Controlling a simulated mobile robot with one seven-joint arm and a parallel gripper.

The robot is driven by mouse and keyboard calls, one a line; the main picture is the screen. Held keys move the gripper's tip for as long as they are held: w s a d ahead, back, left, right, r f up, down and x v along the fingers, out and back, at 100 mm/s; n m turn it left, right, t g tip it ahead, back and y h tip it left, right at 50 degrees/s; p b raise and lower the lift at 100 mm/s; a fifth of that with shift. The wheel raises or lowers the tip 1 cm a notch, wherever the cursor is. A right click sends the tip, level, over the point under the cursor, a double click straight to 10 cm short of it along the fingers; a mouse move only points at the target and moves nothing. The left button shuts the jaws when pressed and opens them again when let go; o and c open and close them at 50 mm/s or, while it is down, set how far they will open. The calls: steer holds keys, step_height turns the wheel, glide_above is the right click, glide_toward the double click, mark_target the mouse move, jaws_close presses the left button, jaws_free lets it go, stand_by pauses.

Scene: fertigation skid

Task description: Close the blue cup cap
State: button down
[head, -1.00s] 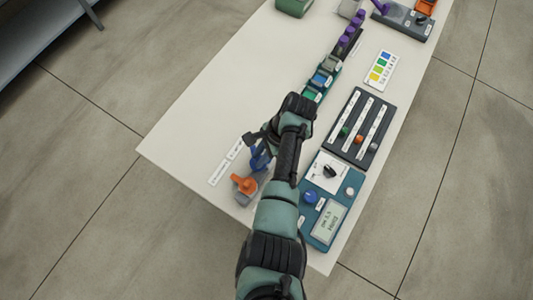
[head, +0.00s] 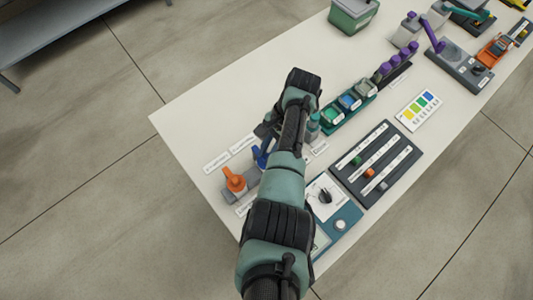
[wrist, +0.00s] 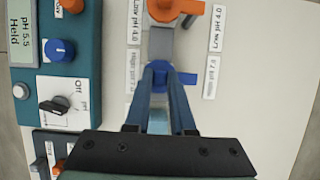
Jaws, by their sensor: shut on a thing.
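The blue cup cap (wrist: 188,79) shows in the wrist view between and beside my fingertips. My gripper (wrist: 163,70) is shut on it, and the fingers hide much of it. In the head view the blue cap (head: 261,156) shows in part beside my arm, in line with the orange-capped cup. My gripper (head: 266,131) there is mostly hidden by my wrist. The cup under the blue cap is hidden, and I cannot tell how far the cap is open.
An orange-capped cup (head: 235,181) stands close by on the grey holder. The pH meter (wrist: 60,60) and a slider panel (head: 375,165) lie to the right.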

stand_by(0.5)
steer(key=c, duration=0.8)
jaws_free()
steer(key=shift+o, duration=0.2)
steer(key=v, duration=1.3)
steer(key=shift+p, duration=0.4)
steer(key=shift+a, duration=0.1)
